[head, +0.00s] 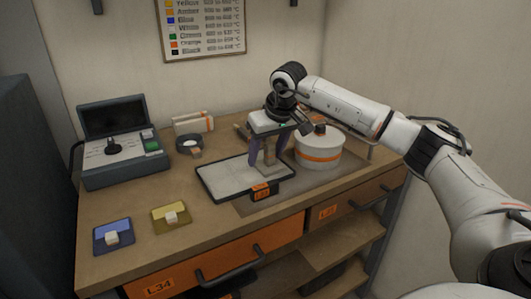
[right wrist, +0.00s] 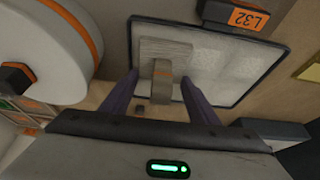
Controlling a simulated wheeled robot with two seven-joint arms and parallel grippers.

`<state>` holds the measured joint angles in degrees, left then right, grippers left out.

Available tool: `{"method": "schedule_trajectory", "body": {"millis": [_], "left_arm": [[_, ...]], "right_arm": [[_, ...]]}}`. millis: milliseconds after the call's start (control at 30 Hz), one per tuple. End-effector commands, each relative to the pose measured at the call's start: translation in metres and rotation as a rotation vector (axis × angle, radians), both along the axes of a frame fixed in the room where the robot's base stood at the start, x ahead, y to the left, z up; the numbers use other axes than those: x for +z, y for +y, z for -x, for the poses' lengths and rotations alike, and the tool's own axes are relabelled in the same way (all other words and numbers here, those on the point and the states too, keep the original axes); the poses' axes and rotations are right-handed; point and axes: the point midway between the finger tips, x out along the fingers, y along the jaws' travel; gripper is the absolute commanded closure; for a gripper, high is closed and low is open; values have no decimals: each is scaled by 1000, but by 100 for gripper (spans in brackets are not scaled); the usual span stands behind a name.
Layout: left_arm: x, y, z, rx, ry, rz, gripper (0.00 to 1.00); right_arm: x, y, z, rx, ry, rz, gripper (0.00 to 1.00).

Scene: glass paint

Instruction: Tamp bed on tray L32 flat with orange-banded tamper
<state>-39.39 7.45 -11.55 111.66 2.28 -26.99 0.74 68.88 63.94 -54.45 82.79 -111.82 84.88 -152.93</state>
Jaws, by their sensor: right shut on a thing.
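Tray L32 (head: 212,186) is a dark-rimmed tray with a pale, fairly even bed, on the workbench; its orange L32 label (right wrist: 247,18) shows in the right wrist view. My right gripper (head: 268,156) is over the tray's right part, pointing down. It is shut on the tamper (right wrist: 164,50), a pale grey-brown tool with a flat plate and an upright handle between the dark fingers. The plate is over the bed near the tray's edge; I cannot tell whether it touches the bed. My left gripper is out of view.
A round white pot (head: 318,156) with an orange band stands close right of the gripper. A control box (head: 120,165) stands at the left back. A blue pad (head: 103,243) and a yellow pad (head: 160,222) lie front left. A white orange-striped block (head: 192,124) stands behind.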

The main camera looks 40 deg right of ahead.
Motion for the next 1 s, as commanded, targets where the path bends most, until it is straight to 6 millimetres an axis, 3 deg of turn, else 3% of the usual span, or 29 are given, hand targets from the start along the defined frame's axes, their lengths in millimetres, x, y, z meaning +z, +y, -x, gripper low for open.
{"method": "schedule_trajectory", "body": {"millis": [1000], "left_arm": [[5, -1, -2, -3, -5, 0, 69]], "right_arm": [[-8, 0, 0, 0, -1, 0, 64]]}}
